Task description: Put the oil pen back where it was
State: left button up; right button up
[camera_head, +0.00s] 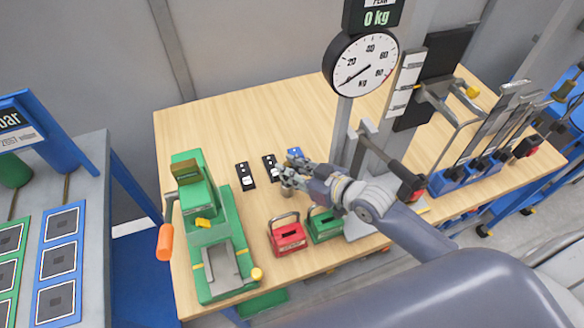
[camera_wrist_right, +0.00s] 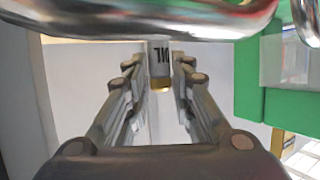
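The oil pen (camera_wrist_right: 160,62) shows in the right wrist view as a short grey-white cylinder. It has dark lettering that reads upside down and a gold-brown end. My right gripper (camera_head: 288,180) reaches in from the right over the table in the head view. Its fingers (camera_wrist_right: 160,78) are drawn close around the pen, which sits between the fingertips. The exact contact is hard to see. The pen's far end is hidden behind a shiny metal bar. In the head view the pen is mostly hidden by the fingers. My left gripper is not in view.
Red (camera_head: 288,238) and green (camera_head: 325,226) handled blocks stand nearer me. A green machine (camera_head: 207,235) is left; a dial scale (camera_head: 361,64) rises behind.

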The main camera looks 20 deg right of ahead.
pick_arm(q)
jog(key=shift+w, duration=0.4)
pick_arm(e)
jog(key=shift+o, duration=0.4)
jog(key=shift+r, duration=0.25)
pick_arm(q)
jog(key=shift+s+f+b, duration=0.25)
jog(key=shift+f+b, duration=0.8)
pick_arm(e)
jog(key=shift+v, duration=5.95)
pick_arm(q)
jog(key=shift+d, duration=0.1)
pick_arm(e)
jog(key=shift+f, duration=0.1)
